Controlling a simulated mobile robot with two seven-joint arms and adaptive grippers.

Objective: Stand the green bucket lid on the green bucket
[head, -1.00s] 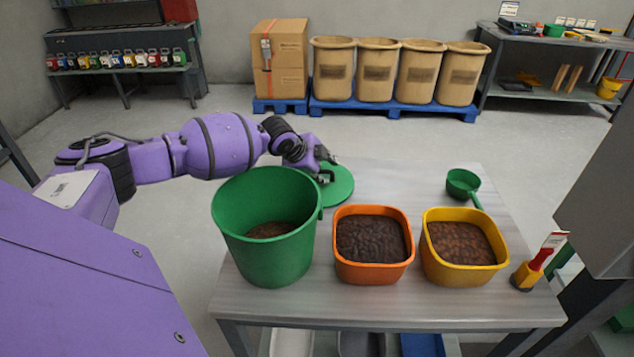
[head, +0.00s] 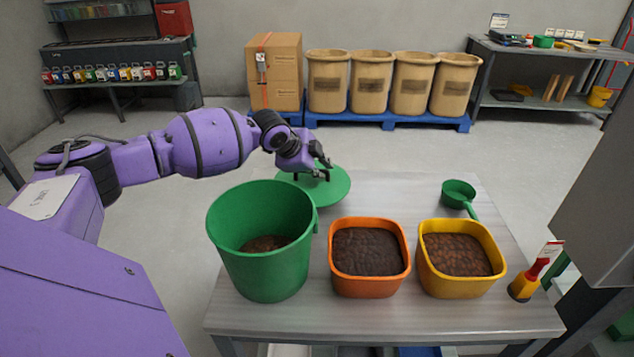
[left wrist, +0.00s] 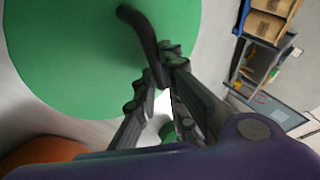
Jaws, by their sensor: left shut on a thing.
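The green bucket (head: 262,240) stands upright on the left of the table, open at the top, with brown material at its bottom. The green bucket lid (head: 335,190) is a round disc behind and to the right of the bucket, apart from it. My left gripper (head: 322,172) is shut on the lid's dark handle, and the lid looks raised above the table. In the left wrist view the lid (left wrist: 75,55) fills the upper left, with its handle (left wrist: 140,35) between the fingers (left wrist: 160,80). My right gripper is in neither view.
An orange tub (head: 368,285) and a yellow tub (head: 462,290), both filled with brown material, stand right of the bucket. A green scoop (head: 458,193) lies at the back right.

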